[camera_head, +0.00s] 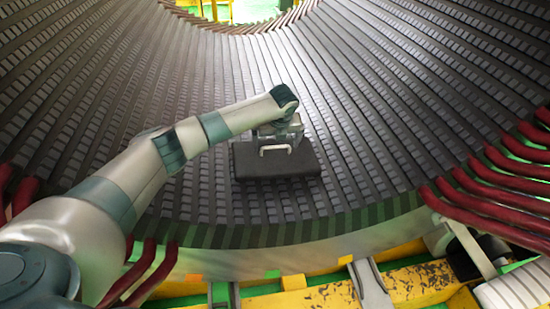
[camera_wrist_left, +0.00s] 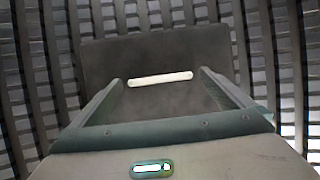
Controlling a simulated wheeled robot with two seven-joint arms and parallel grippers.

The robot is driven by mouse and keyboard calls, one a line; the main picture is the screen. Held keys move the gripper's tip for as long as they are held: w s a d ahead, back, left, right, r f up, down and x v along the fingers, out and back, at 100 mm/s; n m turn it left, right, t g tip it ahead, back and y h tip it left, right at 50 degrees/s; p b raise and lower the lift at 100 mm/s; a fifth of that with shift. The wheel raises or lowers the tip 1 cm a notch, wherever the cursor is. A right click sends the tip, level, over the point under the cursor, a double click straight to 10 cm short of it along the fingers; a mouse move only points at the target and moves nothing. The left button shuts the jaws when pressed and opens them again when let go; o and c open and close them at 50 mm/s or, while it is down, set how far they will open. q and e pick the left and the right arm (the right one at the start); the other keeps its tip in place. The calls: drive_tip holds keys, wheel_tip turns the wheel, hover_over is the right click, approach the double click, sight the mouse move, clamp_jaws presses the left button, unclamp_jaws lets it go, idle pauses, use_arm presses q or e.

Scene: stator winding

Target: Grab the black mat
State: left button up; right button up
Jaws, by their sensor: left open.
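The black mat (camera_head: 245,163) is a dark, flat, roughly rectangular piece lying on the ribbed stator surface in the middle of the head view. A pale, bar-shaped handle (camera_head: 274,149) is on its top. My left gripper (camera_head: 277,137) is over the mat, partly hiding its far side. In the left wrist view, the mat (camera_wrist_left: 120,58) fills the upper middle. My left gripper (camera_wrist_left: 162,77) is open there, with the handle (camera_wrist_left: 160,79) across the gap between its fingers. I cannot tell whether the fingers touch the handle. My right gripper is not in view.
The ribbed stator surface (camera_head: 380,130) curves around the mat and is clear on both sides. Dark red bars (camera_head: 490,200) stick out at the right, with more at the left (camera_head: 150,270). A yellow frame (camera_head: 410,282) runs along the front edge.

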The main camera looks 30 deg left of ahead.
use_arm(q)
drive_tip(key=shift+w+a+f, duration=0.1)
drive_tip(key=shift+w+f, duration=0.05)
drive_tip(key=shift+f, duration=0.3)
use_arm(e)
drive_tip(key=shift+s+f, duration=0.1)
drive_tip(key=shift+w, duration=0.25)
use_arm(q)
drive_tip(key=shift+r, duration=0.1)
drive_tip(key=c, duration=1.7)
drive_tip(key=shift+o, duration=0.2)
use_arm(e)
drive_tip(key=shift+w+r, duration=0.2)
